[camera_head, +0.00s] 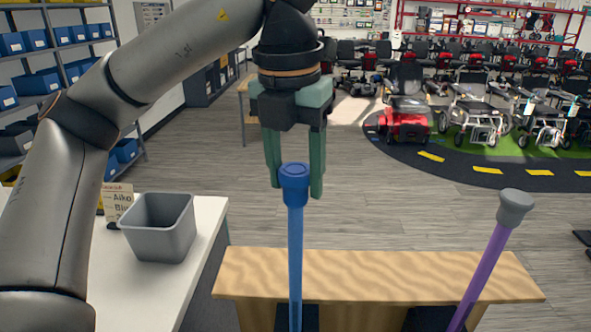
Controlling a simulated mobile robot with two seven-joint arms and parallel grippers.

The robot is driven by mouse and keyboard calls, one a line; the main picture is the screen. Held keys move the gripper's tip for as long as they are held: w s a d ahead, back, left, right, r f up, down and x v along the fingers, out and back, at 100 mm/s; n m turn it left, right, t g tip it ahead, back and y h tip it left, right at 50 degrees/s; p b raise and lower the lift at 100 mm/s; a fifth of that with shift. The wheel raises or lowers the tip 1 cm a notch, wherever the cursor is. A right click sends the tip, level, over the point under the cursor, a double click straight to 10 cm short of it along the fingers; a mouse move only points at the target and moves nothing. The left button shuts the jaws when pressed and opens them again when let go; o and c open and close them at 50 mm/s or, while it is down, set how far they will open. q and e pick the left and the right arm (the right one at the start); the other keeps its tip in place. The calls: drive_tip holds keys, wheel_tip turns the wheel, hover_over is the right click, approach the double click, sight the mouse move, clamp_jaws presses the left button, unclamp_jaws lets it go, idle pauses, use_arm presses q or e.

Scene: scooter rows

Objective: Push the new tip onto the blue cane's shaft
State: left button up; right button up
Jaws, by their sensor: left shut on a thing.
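The blue cane's shaft (295,255) stands upright at the front middle, its lower end running out of the picture by the wooden stand (390,275). A blue tip (293,173) sits at the top end of the shaft, in line with it. I cannot tell how far the tip is on the shaft. My left gripper (296,190) points down from above, its green fingers on either side of the tip and shut on it. My right gripper is not in view.
A purple cane (484,272) with a grey tip (515,207) leans at the right of the stand. A grey bin (160,227) and a small sign (117,202) stand on the white table (212,215) at left. Scooters and wheelchairs (478,110) fill the back right.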

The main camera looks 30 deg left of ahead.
sight(295, 194)
use_arm(q)
drive_tip(key=shift+f+b, duration=1.05)
drive_tip(key=shift+f, duration=0.5)
idle(1.4)
drive_tip(key=o, duration=1.4)
drive_tip(key=shift+o, duration=0.4)
drive_tip(key=shift+o, duration=0.5)
drive_tip(key=shift+r, duration=0.15)
drive_tip(key=shift+r+p, duration=1.2)
drive_tip(key=shift+r, duration=3.2)
